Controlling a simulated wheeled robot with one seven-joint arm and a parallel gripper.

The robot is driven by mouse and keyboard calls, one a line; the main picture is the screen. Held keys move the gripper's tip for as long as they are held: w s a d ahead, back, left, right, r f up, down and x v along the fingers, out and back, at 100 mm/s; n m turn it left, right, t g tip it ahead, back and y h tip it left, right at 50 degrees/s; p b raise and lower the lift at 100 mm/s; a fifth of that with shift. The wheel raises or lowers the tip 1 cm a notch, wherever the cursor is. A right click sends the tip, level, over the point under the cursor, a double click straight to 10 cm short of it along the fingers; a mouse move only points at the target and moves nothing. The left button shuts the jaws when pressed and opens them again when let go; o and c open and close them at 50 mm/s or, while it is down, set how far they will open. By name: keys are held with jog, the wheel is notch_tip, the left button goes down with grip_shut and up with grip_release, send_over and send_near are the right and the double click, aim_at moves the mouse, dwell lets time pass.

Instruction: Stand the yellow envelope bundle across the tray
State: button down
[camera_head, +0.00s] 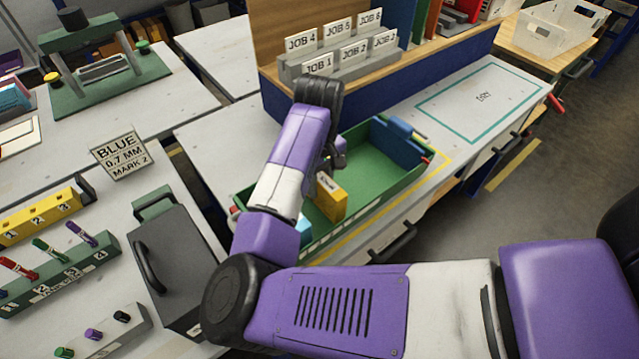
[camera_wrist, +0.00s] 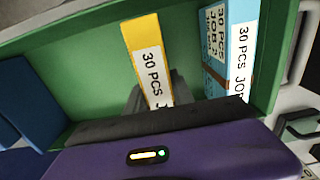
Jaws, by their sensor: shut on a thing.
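The yellow envelope bundle (camera_head: 331,198) stands on edge inside the green tray (camera_head: 378,192), on the near side of my arm. In the wrist view the yellow bundle (camera_wrist: 146,58) shows its white "30 PCS" label and runs up between the grey fingers of my gripper (camera_wrist: 157,98), which is shut on it. The green tray (camera_wrist: 85,65) lies below and around it. In the head view my wrist hides most of the gripper. I cannot tell whether the bundle's lower edge touches the tray floor.
Light blue bundles (camera_wrist: 241,50) labelled "30 PCS" stand at one tray end, right of the yellow one in the wrist view. A dark blue block (camera_head: 400,139) sits at the other end. A job rack (camera_head: 340,62) stands behind. The outlined bench area (camera_head: 483,100) is clear.

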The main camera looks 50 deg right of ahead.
jog(key=c, duration=1.1)
grip_release()
jog(key=shift+r, duration=0.1)
